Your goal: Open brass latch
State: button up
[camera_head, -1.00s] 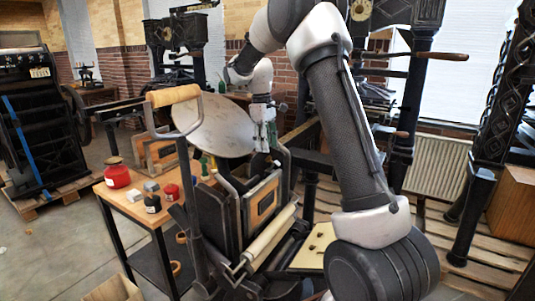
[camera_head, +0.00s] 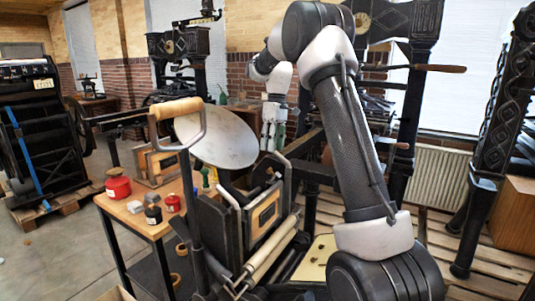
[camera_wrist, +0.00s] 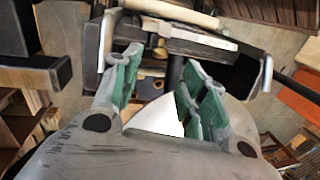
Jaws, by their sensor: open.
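I cannot make out the brass latch clearly in either view. The hand press (camera_head: 225,225) stands in the middle of the head view, with a pale round ink disc (camera_head: 215,137) and a dark framed bed (camera_head: 265,212) with a wooden-toned inside. My gripper (camera_head: 272,145) hangs fingers down behind and right of the disc, above the bed. In the wrist view my gripper (camera_wrist: 160,78) has its green-padded fingers apart with nothing held between them. Beyond them lies the press frame (camera_wrist: 185,35), with small metal parts (camera_wrist: 155,48) too small to tell apart.
A wooden-handled lever (camera_head: 175,108) rises at the press's left. A wooden table (camera_head: 140,215) there carries a red jar (camera_head: 117,184) and small bottles. A pallet (camera_head: 440,235) lies at the right. Dark iron presses stand at the back.

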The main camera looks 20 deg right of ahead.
aim_at(273, 175)
jog(key=f, duration=0.2)
jog(key=a+f, duration=0.1)
jog(key=f, duration=0.5)
jog(key=shift+s+a, duration=0.15)
jog(key=shift+s, duration=0.25)
jog(key=shift+c, duration=0.2)
